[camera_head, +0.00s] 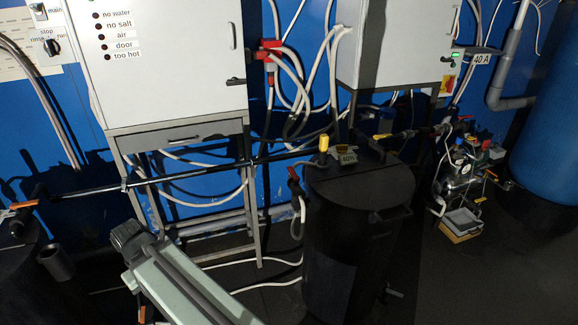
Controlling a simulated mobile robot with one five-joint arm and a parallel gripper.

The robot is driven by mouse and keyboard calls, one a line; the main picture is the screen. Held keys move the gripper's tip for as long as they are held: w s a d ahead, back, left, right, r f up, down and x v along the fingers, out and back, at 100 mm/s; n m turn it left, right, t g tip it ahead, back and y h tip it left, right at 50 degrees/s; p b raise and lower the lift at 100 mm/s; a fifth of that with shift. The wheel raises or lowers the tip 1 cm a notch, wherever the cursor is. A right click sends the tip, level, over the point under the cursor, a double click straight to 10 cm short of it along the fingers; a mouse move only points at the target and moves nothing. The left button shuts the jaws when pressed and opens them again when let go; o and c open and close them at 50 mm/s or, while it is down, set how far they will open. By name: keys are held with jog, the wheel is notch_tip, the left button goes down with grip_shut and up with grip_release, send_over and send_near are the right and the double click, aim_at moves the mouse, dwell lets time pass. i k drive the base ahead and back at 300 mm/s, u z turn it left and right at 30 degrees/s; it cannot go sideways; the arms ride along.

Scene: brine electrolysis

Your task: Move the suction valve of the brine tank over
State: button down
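A black tank (355,215) with a side handle stands right of centre, with a small label (347,155) on its lid. A yellow-capped fitting (323,144) stands upright on the lid, and a yellow handle (383,139) shows behind it. A red-handled valve (293,173) hangs at its left side with a pale hose. Another black tank (22,275) is cut off at the left, with an orange valve handle (24,205) above it, lying roughly level. I cannot tell from the picture which of these is the suction valve. My pale green arm link shows at the bottom; my gripper does not.
A long black pipe (190,175) runs between the tanks at lid height. The left one stands on a metal frame (250,215). Pumps and small fittings (460,170) crowd the right, beside a blue column (550,130).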

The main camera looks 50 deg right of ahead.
aim_at(296, 179)
jog(key=u, duration=0.1)
jog(key=i, duration=1)
jog(key=z, duration=0.05)
